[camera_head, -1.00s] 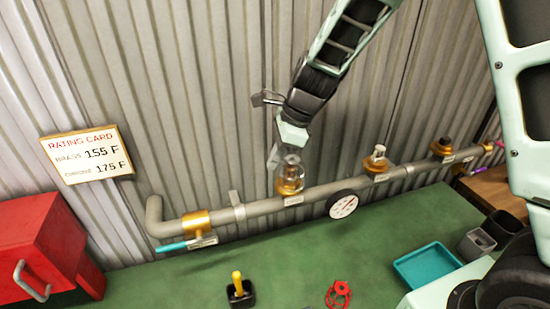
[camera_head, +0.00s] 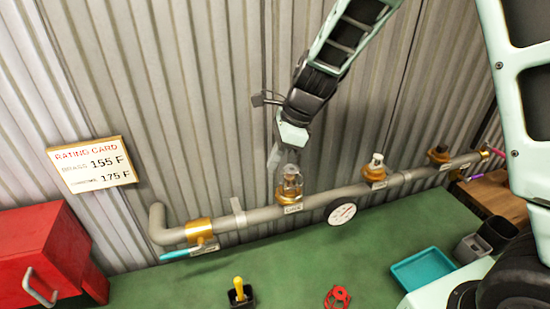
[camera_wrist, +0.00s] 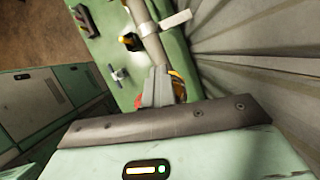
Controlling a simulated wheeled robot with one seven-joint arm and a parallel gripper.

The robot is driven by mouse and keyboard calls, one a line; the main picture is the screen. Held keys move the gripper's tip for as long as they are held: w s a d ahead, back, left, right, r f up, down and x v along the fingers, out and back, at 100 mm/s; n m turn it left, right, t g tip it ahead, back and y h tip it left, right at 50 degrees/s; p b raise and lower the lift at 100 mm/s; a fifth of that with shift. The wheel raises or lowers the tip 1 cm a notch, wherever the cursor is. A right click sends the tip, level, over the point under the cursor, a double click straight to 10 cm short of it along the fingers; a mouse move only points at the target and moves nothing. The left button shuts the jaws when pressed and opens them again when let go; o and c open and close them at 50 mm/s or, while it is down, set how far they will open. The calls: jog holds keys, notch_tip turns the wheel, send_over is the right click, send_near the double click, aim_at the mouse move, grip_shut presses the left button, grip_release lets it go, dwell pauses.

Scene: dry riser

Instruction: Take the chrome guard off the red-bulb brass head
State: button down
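A brass head (camera_head: 289,196) stands on the left part of the grey pipe, with a clear, shiny cage-like guard (camera_head: 291,178) over its top. Its bulb colour is too small to tell in the head view. My gripper (camera_head: 275,157) hangs just above and left of this guard, fingers pointing down, with a small gap seen between them and the guard. In the wrist view my grey fingers (camera_wrist: 158,88) overlap a head with red and yellow parts (camera_wrist: 179,88), partly hidden behind them. Finger spacing is unclear. No guard is visibly held.
Two more heads stand farther right, one pale-topped (camera_head: 376,170) and one dark-topped (camera_head: 438,155). A teal tray (camera_head: 426,268) and red handwheel (camera_head: 337,297) lie on the green bench.

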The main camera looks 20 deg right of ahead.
jog(key=shift+r+p, duration=0.9)
jog(key=shift+r, duration=0.15)
jog(key=c, duration=2.2)
grip_release()
jog(key=c, duration=1.7)
grip_release()
jog(key=shift+r, duration=0.1)
